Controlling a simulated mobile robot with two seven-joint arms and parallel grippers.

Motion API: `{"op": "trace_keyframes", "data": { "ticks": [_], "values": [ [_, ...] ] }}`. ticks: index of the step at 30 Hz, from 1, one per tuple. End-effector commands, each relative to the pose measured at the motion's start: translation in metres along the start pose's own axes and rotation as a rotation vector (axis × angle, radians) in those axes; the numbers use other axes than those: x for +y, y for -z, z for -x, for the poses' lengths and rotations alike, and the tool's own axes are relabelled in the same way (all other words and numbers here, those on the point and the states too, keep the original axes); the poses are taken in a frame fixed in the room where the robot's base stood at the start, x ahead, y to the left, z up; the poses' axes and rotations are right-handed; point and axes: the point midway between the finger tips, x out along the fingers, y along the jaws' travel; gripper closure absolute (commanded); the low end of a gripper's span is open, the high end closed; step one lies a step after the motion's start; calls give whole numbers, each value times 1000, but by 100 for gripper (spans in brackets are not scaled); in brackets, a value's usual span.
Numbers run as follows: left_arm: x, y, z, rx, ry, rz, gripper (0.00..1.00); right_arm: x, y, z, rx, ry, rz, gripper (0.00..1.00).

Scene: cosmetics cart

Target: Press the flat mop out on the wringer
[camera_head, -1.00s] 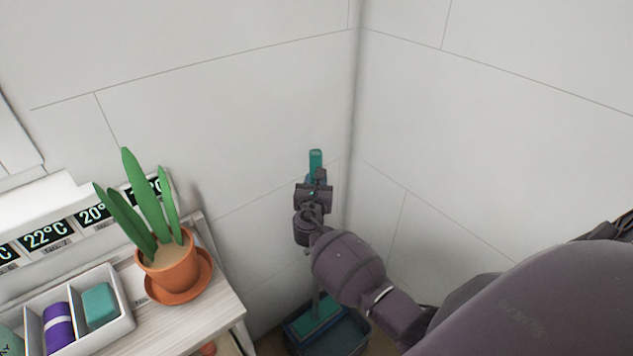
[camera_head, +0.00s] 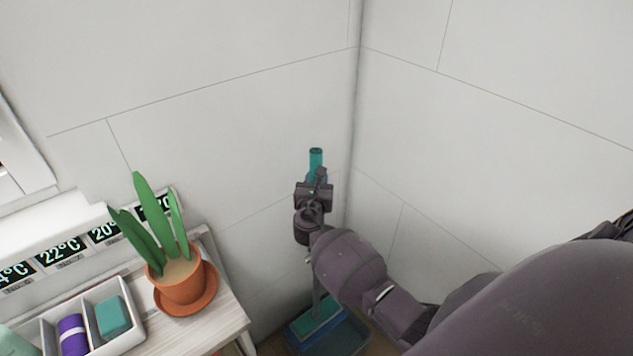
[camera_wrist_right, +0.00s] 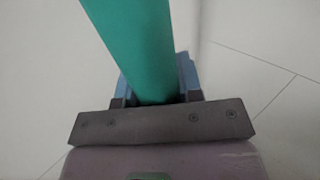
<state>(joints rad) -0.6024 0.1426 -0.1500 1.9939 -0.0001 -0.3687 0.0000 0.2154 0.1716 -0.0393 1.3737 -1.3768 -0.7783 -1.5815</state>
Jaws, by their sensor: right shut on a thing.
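The flat mop's teal handle (camera_head: 316,158) stands upright in the corner of the room. My right gripper (camera_head: 316,180) is shut around the handle near its top. In the right wrist view the teal handle (camera_wrist_right: 140,50) runs up between the fingers (camera_wrist_right: 155,90). The mop's flat teal head (camera_head: 316,316) shows low down, over or in a blue bucket (camera_head: 345,338) on the floor. My forearm hides part of the pole and bucket. I cannot tell whether the head touches the wringer. My left gripper is not in view.
A light wooden cart (camera_head: 228,318) stands at the lower left. It carries a potted plant (camera_head: 178,280) on a saucer and a white divided tray (camera_head: 128,341) with cosmetics. Temperature labels line its back. White walls meet in the corner close behind the mop.

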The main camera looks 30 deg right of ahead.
Motion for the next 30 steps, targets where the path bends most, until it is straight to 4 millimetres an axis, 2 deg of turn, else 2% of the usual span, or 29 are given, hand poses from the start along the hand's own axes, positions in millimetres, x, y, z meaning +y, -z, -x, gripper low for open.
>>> {"op": "trace_keyframes", "data": {
  "ticks": [9,15,26,30],
  "values": [
    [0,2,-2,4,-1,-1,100,0,-30,0,-5,0,-5,100],
    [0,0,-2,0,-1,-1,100,0,-44,0,-5,0,-4,100],
    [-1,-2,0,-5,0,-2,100,-1,-46,0,-4,0,-2,100],
    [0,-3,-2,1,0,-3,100,-8,-50,0,-7,-7,-2,100]
  ]
}}
